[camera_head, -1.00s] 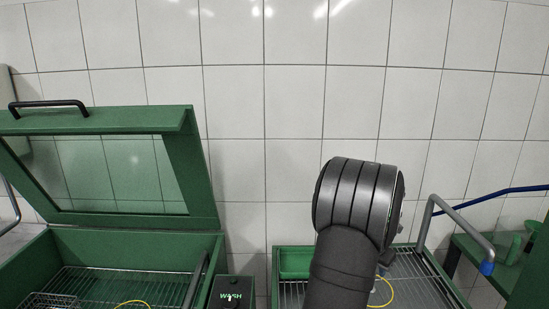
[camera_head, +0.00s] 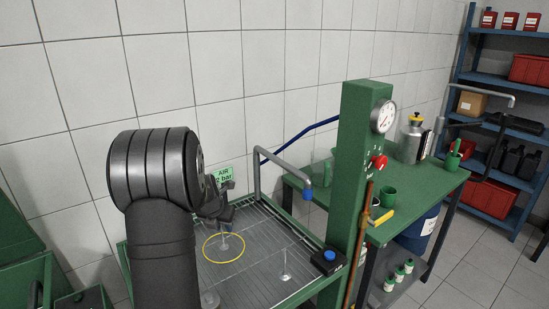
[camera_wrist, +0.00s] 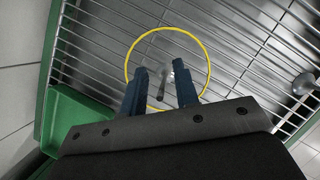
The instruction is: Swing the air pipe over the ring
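The air pipe (camera_head: 280,168) is a bent grey tube at the back of the drain tray in the head view. Its arm reaches right and ends in a blue nozzle (camera_head: 307,194), to the right of the ring. The yellow ring (camera_head: 225,263) lies over the tray's wire grid; it also shows in the wrist view (camera_wrist: 209,66), around a small upright piece. My gripper (camera_head: 226,208) is above the ring, left of and apart from the pipe. In the wrist view its two fingers (camera_wrist: 161,82) are spread, with no contact on the piece seen between them. My arm hides part of the tray.
A green column (camera_head: 359,170) with a gauge and a red knob stands right of the tray. A blue button box (camera_head: 328,262) is at the tray's right edge. A green bench (camera_head: 415,185) with cups and a silver can is beyond. A blue hose (camera_head: 312,128) runs behind the pipe.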

